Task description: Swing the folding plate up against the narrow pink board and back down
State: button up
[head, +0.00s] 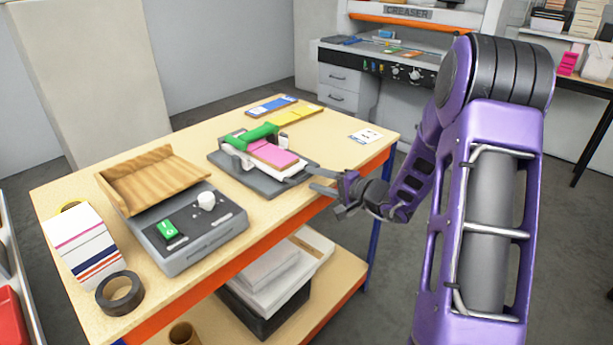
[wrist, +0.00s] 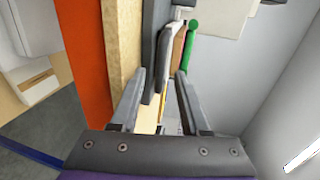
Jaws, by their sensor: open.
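A flat dark grey base (head: 233,166) lies near the table's far right part. On it are white sheets (head: 291,176), a narrow pink board (head: 273,153) lying flat and a green bar (head: 258,136) along its far left side. I cannot tell for sure which flat part is the folding plate. My gripper (head: 318,181) is open and empty, just right of the base at the table's orange front edge. In the wrist view the grey base (wrist: 155,45) appears edge-on ahead of my open fingers (wrist: 158,85), with the green bar (wrist: 190,45) beyond. I see no contact.
Left on the table (head: 300,118) are a grey machine (head: 195,245) with a wooden tray (head: 150,180), a stack of striped cards (head: 80,240) and a black tape roll (head: 120,293). Blue and yellow strips lie behind the base. A small card (head: 365,136) lies at the right corner.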

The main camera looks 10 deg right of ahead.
aim_at(307, 176)
jog(key=shift+x, duration=1.8)
grip_shut()
